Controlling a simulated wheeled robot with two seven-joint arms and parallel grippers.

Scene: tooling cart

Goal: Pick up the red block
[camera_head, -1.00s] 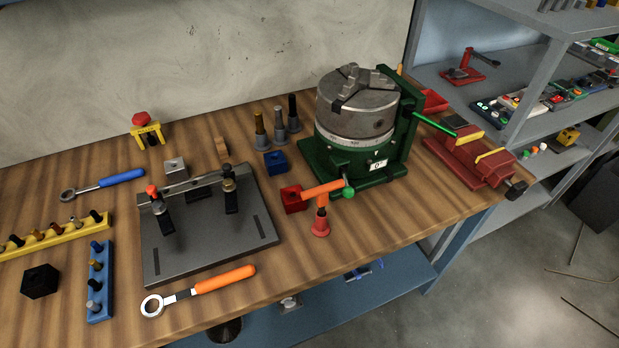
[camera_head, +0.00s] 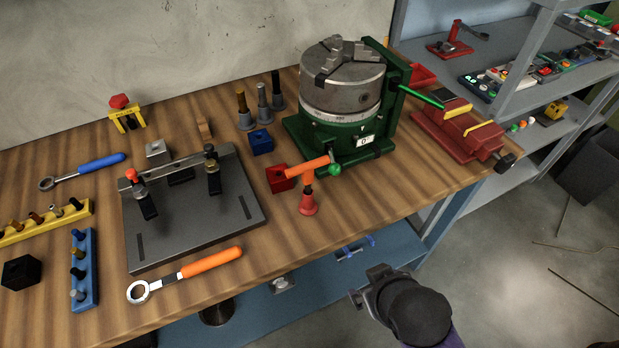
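The red block (camera_head: 279,179) is a small cube on the wooden workbench, right of the grey fixture plate and in front of the green chuck base. The orange handle of a red-based tool (camera_head: 308,203) passes close by its right side and seems to overlap its edge. My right gripper (camera_head: 364,287) is low at the bottom right, in front of the bench and well away from the red block. Its fingers are small and dark, so I cannot tell whether they are open. My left gripper is not clearly in view.
A blue block (camera_head: 260,142) sits behind the red block. The large chuck (camera_head: 342,85) on its green base stands to the right. The fixture plate (camera_head: 190,225) and an orange-handled wrench (camera_head: 190,272) lie left. A red vise (camera_head: 457,135) is at the bench's right end.

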